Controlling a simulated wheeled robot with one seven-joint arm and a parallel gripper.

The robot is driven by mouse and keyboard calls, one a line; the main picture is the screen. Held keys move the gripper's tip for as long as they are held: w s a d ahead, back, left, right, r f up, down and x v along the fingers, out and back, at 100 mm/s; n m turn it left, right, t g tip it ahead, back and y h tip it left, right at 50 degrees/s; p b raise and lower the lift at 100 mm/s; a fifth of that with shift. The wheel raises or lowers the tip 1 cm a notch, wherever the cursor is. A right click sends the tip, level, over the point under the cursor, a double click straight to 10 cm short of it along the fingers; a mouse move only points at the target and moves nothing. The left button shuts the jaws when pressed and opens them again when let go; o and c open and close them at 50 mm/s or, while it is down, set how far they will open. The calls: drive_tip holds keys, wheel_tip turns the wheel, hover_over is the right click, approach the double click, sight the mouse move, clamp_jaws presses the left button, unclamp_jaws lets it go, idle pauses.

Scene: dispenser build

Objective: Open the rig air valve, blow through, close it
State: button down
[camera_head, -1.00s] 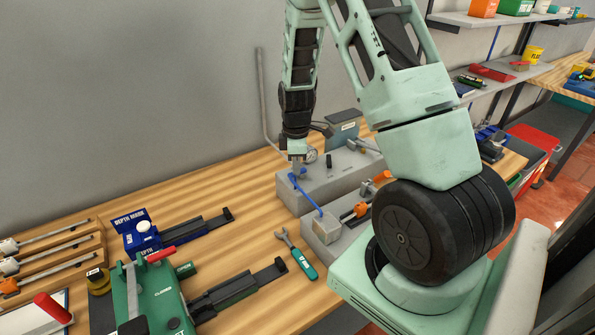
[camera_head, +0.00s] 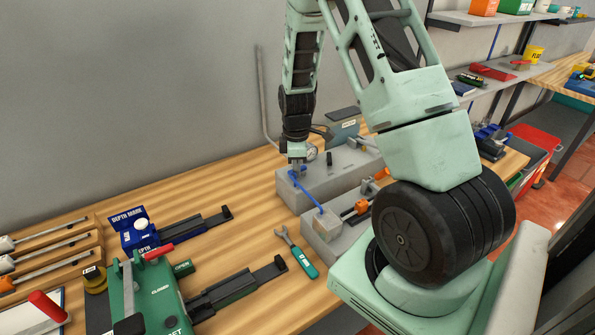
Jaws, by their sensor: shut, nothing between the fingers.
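The rig is a grey block assembly (camera_head: 345,170) on the wooden bench, with a round gauge (camera_head: 311,153) near its back left. A blue lever or line (camera_head: 306,192) slopes from under my gripper down to a small grey block (camera_head: 323,225); I cannot tell whether it is the air valve's handle. My gripper (camera_head: 297,169) points down at the upper end of this blue piece, very close to it. Its fingers are small here and shut with nothing between them. Whether they touch the blue piece is unclear.
An orange-handled clamp (camera_head: 358,209) sits at the rig's front right. A green-handled wrench (camera_head: 298,254) lies on the bench in front. A green fixture (camera_head: 152,295) and a blue depth fixture (camera_head: 140,230) stand at left. Bare wood (camera_head: 240,187) lies left of the rig.

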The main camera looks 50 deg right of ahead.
drive_tip(key=shift+f+b, duration=0.8)
drive_tip(key=shift+f, duration=0.4)
drive_tip(key=shift+w, duration=0.1)
